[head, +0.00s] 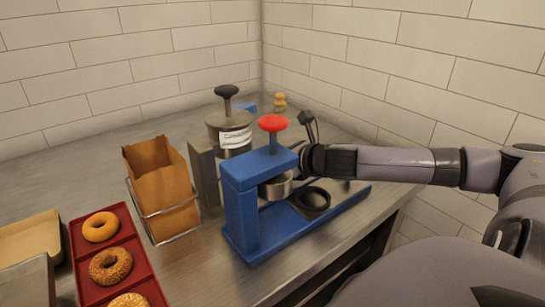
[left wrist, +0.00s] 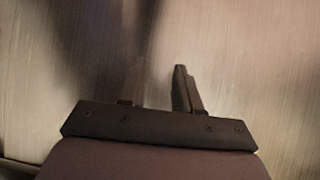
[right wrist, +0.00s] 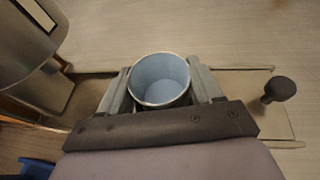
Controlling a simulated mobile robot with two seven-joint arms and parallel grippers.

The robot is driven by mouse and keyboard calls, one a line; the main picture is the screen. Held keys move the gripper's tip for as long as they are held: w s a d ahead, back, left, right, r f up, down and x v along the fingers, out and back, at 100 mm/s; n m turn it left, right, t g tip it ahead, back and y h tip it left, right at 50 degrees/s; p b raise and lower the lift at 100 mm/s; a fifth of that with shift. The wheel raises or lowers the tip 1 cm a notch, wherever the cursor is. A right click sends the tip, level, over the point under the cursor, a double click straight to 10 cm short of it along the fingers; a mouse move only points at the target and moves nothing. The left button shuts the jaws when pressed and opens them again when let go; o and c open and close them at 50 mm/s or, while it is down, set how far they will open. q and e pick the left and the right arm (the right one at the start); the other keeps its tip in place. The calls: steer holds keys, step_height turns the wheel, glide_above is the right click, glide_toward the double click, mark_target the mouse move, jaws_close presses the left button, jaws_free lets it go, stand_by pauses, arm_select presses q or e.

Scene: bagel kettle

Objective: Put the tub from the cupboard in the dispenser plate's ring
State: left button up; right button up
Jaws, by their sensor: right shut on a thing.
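The tub (right wrist: 160,80), round with a pale blue inside, is between the fingers of my right gripper (right wrist: 160,88) in the right wrist view, upright and gripped from both sides. In the head view the right gripper (head: 302,160) is behind the blue dispenser (head: 262,180), which hides its fingertips and the tub. The dispenser has a red knob (head: 272,123). Its blue plate (head: 345,198) reaches right, with a dark ring (head: 313,199) that looks empty. My left gripper (left wrist: 160,95) shows only in the left wrist view, fingers apart and empty over a bare metal surface.
A metal canister (head: 230,130) with a black knob stands behind the dispenser; it also shows in the right wrist view (right wrist: 30,70). A paper bag in a wire holder (head: 160,190) and a red bagel tray (head: 117,257) are left. A black knob (right wrist: 280,90) is right of the tub.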

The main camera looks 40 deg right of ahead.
steer(key=shift+f, duration=0.15)
steer(key=o, duration=1)
steer(key=shift+r, duration=0.2)
steer(key=shift+s+d+r+p, duration=0.15)
steer(key=shift+s+p, duration=0.1)
steer(key=shift+p, duration=0.35)
steer(key=p+v, duration=0.2)
steer(key=p, duration=0.2)
steer(key=shift+s+r, duration=0.1)
steer(key=shift+s, duration=0.1)
steer(key=shift+p+v, duration=1.4)
steer(key=shift+v, duration=0.05)
steer(key=shift+s, duration=0.8)
steer(key=shift+r+p+v, duration=0.2)
steer(key=shift+p+v, duration=0.1)
steer(key=shift+v, duration=1.95)
